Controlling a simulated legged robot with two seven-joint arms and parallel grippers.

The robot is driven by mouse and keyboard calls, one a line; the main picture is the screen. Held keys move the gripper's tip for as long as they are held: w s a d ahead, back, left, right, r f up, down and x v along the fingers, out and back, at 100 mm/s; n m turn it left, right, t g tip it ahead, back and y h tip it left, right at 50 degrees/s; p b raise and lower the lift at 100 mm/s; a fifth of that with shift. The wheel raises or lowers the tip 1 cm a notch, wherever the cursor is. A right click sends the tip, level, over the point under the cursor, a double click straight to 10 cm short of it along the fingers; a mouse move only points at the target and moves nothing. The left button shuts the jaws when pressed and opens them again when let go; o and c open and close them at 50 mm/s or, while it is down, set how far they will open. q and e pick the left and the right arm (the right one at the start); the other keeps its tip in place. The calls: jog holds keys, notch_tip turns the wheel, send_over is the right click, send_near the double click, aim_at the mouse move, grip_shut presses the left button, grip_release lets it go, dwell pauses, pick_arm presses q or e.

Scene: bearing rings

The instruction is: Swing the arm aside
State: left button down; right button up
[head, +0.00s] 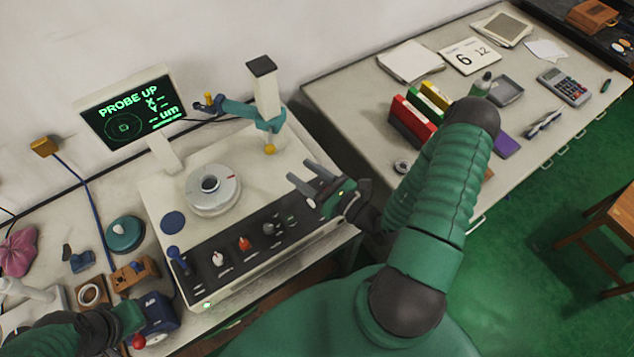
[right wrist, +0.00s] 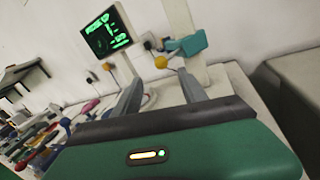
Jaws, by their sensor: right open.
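The teal swing arm (head: 240,110) is mounted on the white column (head: 265,92) of the measuring machine and reaches left. A yellow ball (head: 269,149) hangs below its column end; the ball also shows in the right wrist view (right wrist: 160,62), beside the teal part (right wrist: 187,44). My right gripper (head: 300,172) is open and empty, over the machine's right side, apart from the arm and the ball. In the right wrist view, its two fingers (right wrist: 160,92) are spread. My left gripper (head: 128,316) is at the lower left; its fingers cannot be made out.
A round turntable with a ring (head: 212,190) sits on the machine's top. The display (head: 128,112) reads PROBE UP. A dark control panel (head: 240,248) with knobs runs along the front. Coloured binders (head: 415,115) stand on the right table. Small parts crowd the lower left.

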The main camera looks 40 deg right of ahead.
jog(key=s, duration=0.1)
jog(key=s+d, duration=0.1)
jog(key=s, duration=0.2)
jog(key=shift+s+d+f, duration=0.1)
jog(key=shift+s+d, duration=0.1)
jog(key=shift+d, duration=0.05)
jog(key=shift+a, duration=0.15)
